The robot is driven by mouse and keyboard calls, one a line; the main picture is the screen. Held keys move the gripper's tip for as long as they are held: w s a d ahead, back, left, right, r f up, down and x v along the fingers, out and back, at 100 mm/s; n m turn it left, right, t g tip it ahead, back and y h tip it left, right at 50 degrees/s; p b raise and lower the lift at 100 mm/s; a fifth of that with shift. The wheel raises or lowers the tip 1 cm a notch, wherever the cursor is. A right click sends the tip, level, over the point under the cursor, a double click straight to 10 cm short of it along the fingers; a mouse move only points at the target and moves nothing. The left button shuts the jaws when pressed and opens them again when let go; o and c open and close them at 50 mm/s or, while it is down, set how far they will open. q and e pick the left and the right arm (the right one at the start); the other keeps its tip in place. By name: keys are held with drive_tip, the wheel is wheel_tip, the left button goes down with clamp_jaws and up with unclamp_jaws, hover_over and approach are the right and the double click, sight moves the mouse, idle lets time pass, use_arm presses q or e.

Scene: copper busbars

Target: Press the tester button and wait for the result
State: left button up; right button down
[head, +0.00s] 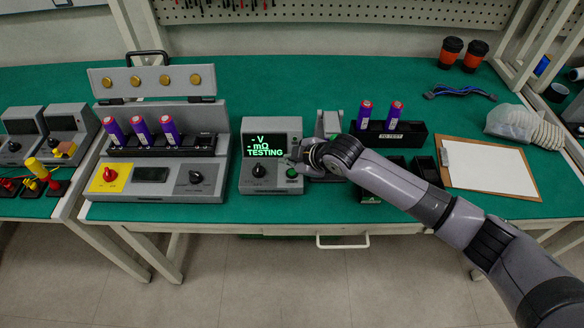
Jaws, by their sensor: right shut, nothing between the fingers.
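The grey tester (252,186) stands on the green bench near the middle of the head view. Its lit screen (264,141) reads "- V", "- mΩ" and "TESTING" in green. A black knob (258,171) and a green button (292,173) are on its front panel. My right gripper (294,161) is shut and empty, just above the green button at the tester's right side. I cannot tell if the fingertips touch the button. My left gripper is not in view.
Left of the tester, a grey charger (190,191) with an open lid holds several purple cells (141,131). A black rack (407,141) with two purple cells stands right, behind my arm.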

sight(290, 174)
wheel_tip(290, 174, up, 4)
drive_tip(key=p, duration=0.2)
drive_tip(key=shift+f+p, duration=0.25)
drive_tip(key=shift+p, duration=0.05)
drive_tip(key=shift+f, duration=0.1)
idle(0.4)
